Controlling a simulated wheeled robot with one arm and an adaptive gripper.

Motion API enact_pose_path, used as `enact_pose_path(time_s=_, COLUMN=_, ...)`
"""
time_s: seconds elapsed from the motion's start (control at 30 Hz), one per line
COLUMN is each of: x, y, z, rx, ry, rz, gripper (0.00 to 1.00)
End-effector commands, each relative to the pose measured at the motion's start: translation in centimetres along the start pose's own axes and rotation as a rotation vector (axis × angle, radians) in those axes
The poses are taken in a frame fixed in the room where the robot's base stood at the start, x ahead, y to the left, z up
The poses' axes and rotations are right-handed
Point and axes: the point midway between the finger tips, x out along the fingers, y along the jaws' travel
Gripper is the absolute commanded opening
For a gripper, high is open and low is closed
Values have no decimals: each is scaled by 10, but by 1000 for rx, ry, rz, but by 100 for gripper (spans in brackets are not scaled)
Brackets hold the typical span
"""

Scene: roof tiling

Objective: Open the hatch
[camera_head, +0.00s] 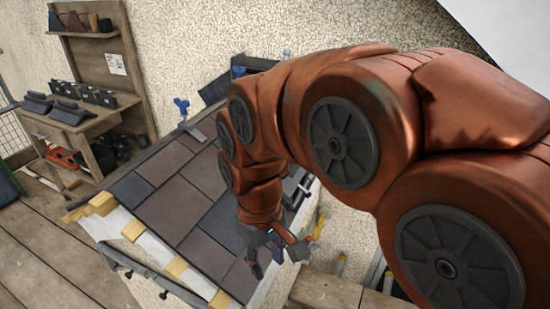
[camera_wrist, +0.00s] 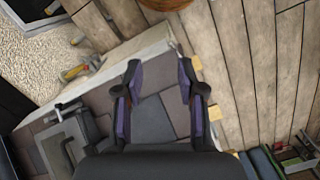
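A grey metal panel with a bent handle, which looks like the hatch (camera_wrist: 82,142), lies on the roof at the lower left of the wrist view. Its cover looks flat, but I cannot tell for sure whether it is shut. In the head view my arm hides most of that area. My gripper (camera_wrist: 160,80) is open and empty, its two dark fingers with purple pads spread above the slate tiles (camera_wrist: 153,122), to the right of the panel and apart from it. In the head view the gripper (camera_head: 266,258) is low over the near end of the tiled roof.
Yellow wooden blocks (camera_head: 134,230) line the roof's left edge. A workbench (camera_head: 70,122) with dark tiles stands at the back left. A yellow-handled tool (camera_wrist: 80,70) lies near the roof's edge. A blue clamp-like thing (camera_head: 181,106) is at the far edge. Plank floor surrounds the roof.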

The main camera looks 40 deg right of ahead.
Motion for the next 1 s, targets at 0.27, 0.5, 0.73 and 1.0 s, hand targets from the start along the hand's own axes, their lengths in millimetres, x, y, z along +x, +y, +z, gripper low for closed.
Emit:
enact_pose_path(time_s=0.27, x=-32, y=52, z=-94, rx=-98, ry=57, rz=32, gripper=39)
enact_pose_path(time_s=0.5, x=-49, y=105, z=-164, rx=-183, ry=91, rz=69, gripper=39)
enact_pose_path(time_s=0.73, x=-57, y=166, z=-223, rx=-254, ry=121, rz=116, gripper=39)
enact_pose_path(time_s=1.0, x=-58, y=223, z=-263, rx=-309, ry=135, rz=161, gripper=39)
